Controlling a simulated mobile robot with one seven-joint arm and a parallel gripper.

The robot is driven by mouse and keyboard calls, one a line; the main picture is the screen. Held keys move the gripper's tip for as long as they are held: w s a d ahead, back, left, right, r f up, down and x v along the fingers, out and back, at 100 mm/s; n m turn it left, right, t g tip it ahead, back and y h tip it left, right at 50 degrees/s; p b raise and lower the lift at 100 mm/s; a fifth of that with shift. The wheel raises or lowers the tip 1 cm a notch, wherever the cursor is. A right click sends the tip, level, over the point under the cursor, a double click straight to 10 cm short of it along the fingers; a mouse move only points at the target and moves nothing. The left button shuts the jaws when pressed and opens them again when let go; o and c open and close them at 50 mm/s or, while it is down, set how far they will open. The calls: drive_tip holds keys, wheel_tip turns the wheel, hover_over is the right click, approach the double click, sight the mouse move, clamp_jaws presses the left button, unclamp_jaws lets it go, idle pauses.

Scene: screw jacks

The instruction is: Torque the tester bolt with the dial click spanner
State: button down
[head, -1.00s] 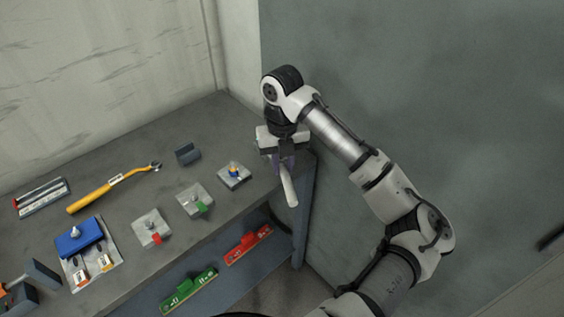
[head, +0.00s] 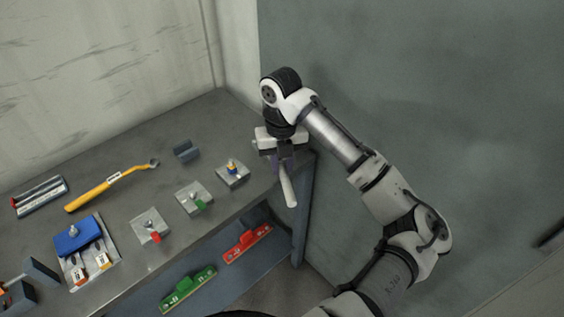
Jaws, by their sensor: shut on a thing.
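My gripper (head: 284,158) is at the right end of the bench, shut on a tool with a pale grey handle (head: 289,190). The handle hangs down past the bench's front edge; the tool's other end is hidden by the gripper. I cannot tell whether this tool is the dial click spanner. A yellow spanner (head: 105,187) with a pale label and a round metal head lies at the back left of the bench, away from my gripper. A blue block (head: 77,240) with an upright bolt (head: 73,231) on top sits on a pale plate at the front left, probably the tester.
Three metal plates with fittings stand along the bench (head: 130,140): one with a red tag (head: 149,225), one green (head: 194,197), one blue and yellow (head: 232,174). A dark block (head: 186,151) stands behind. Green (head: 188,288) and red (head: 247,243) levels lie on the lower shelf.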

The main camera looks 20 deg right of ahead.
drive_tip(key=shift+f, duration=0.3)
idle(0.4)
drive_tip(key=shift+w+a+r+m+p, duration=0.1)
drive_tip(key=shift+w+a+m+p, duration=0.1)
drive_tip(key=shift+a+m+p, duration=0.45)
drive_tip(key=shift+w+a+m+p, duration=0.2)
drive_tip(key=shift+a+m+p, duration=0.1)
drive_tip(key=shift+a+m, duration=0.4)
drive_tip(key=shift+w+a+m+p, duration=0.4)
drive_tip(key=shift+a+m, duration=0.1)
drive_tip(key=shift+a, duration=0.15)
drive_tip(key=shift+w+a+m+p, duration=0.25)
drive_tip(key=shift+a+m+p, duration=0.15)
drive_tip(key=shift+a, duration=0.25)
drive_tip(key=shift+w+a+m+p, duration=0.7)
drive_tip(key=shift+w+a+m, duration=0.15)
drive_tip(key=shift+a+m, duration=0.3)
drive_tip(key=shift+w+a+m+p, duration=0.65)
drive_tip(key=shift+w+a+m, duration=0.25)
drive_tip(key=shift+w+m, duration=0.3)
drive_tip(key=shift+s+d+n, duration=0.6)
drive_tip(key=shift+s+n, duration=0.2)
